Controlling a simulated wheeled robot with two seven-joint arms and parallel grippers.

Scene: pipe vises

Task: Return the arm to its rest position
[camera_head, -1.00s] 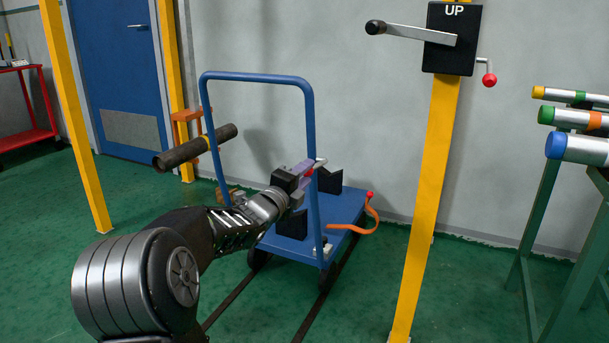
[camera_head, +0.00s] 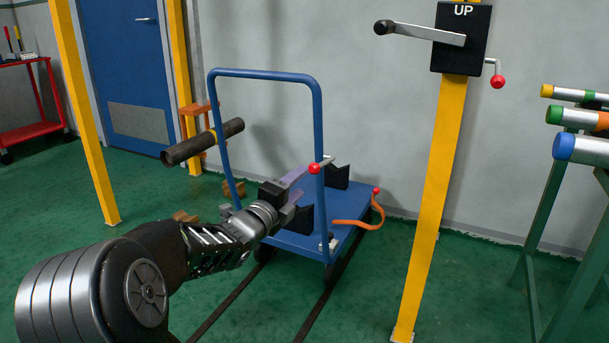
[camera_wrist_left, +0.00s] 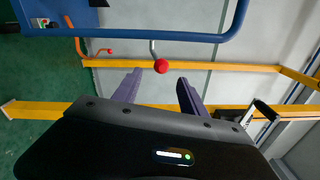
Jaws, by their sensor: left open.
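My left arm comes in from the lower left in the head view. A red knob (camera_head: 314,168) on a short metal lever shows just beyond the fingers in the head view. A red knob (camera_wrist_left: 161,66) also shows past the fingertips in the left wrist view. My right gripper is not in view.
The blue trolley (camera_head: 312,242) carries black V-shaped blocks and an orange hook. A dark pipe (camera_head: 203,142) is left of its handle. A yellow post (camera_head: 436,200) bears a black "UP" box (camera_head: 462,38) with a crank. Capped pipes (camera_head: 585,149) rest on a green rack at right.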

